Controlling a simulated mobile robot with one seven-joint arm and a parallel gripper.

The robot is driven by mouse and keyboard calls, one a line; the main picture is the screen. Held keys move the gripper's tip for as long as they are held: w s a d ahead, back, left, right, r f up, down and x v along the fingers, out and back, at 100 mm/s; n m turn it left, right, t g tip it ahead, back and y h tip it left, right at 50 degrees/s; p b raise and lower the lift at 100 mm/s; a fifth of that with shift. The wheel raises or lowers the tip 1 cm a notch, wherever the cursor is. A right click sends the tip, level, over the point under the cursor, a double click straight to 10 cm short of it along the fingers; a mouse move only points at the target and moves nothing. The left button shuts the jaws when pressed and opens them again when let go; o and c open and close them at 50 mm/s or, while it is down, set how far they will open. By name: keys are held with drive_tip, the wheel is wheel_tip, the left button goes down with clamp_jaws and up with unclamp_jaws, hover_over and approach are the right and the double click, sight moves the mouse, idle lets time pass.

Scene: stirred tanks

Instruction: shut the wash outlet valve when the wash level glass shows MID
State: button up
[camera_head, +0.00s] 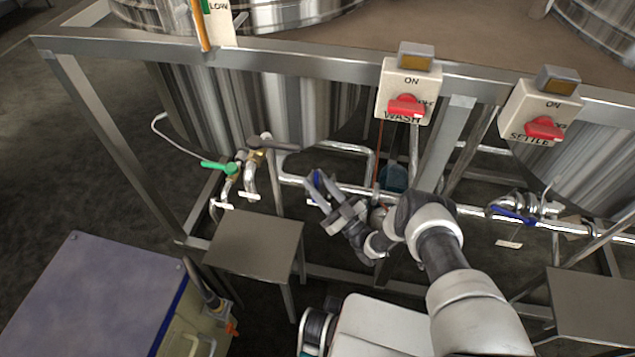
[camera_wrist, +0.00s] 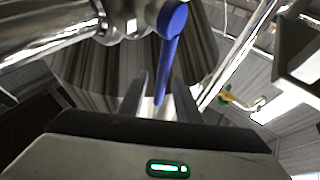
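The wash outlet valve's blue lever (camera_head: 317,179) is at my gripper (camera_head: 328,200), left of centre in the head view, partly covered by it. In the wrist view the blue lever (camera_wrist: 170,55) hangs from its pivot beside a shiny pipe, its tip between the two fingers of my gripper (camera_wrist: 160,90). The fingers are apart, with gaps beside the lever. I cannot tell whether either touches it. A level glass (camera_head: 203,32) with an orange column stands at the top left by a LOW label (camera_head: 219,8). Its upper part is out of frame, so the level reading is hidden.
WASH (camera_head: 405,100) and SETTLE (camera_head: 543,122) switch boxes with red knobs sit on the steel frame rail (camera_head: 300,66). A green-handled valve (camera_head: 218,168) is left of my gripper. Another blue-handled valve (camera_head: 514,214) is right. A small grey table (camera_head: 254,243) stands in front.

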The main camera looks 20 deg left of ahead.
drive_tip(key=v, duration=1.2)
drive_tip(key=shift+r, duration=0.1)
